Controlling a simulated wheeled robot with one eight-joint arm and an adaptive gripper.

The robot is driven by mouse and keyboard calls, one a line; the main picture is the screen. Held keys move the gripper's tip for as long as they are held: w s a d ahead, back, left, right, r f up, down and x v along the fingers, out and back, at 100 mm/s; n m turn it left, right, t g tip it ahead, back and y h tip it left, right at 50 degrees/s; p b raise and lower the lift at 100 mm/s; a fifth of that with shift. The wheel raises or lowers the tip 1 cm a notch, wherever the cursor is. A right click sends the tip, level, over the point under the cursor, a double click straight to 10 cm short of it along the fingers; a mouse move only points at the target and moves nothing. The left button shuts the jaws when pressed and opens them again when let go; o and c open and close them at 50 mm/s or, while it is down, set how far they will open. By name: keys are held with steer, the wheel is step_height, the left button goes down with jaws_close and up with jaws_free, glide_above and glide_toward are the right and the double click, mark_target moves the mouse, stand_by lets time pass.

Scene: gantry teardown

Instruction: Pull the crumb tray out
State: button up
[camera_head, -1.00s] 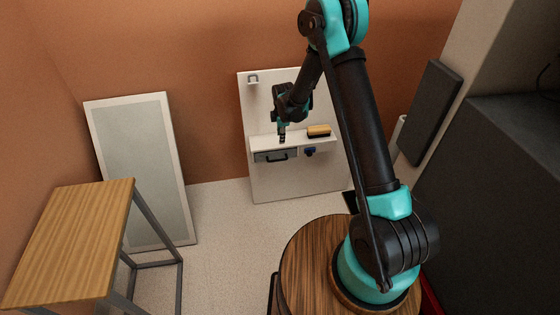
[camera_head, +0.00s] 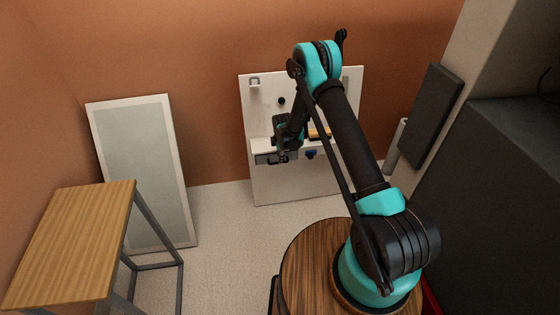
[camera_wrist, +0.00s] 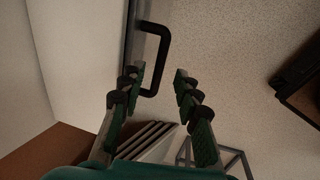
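The crumb tray (camera_head: 263,159) is a grey drawer front under the white shelf of the upright panel. It looks closed, and my gripper hides part of it in the head view. Its black U-shaped handle (camera_wrist: 164,62) shows in the wrist view, sticking out from the tray front. My gripper (camera_wrist: 158,75) is open, with one finger on each side of the handle's lower end in the picture. It looks apart from the handle, though depth is hard to judge. In the head view my gripper (camera_head: 287,157) is in front of the tray.
A blue knob (camera_head: 311,154) sits right of the tray under the shelf (camera_head: 260,144). A yellow-topped brush or sponge (camera_head: 319,135) on the shelf is partly behind my arm. A wooden table (camera_head: 75,235) and a leaning framed panel (camera_head: 143,165) stand left. Floor before the panel is clear.

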steer(key=shift+w+a+f, duration=0.1)
steer(key=shift+w+f, duration=0.05)
steer(key=shift+f, duration=0.65)
steer(key=shift+w+f, duration=0.15)
steer(key=shift+f, duration=0.65)
steer(key=shift+c, duration=0.3)
jaws_close()
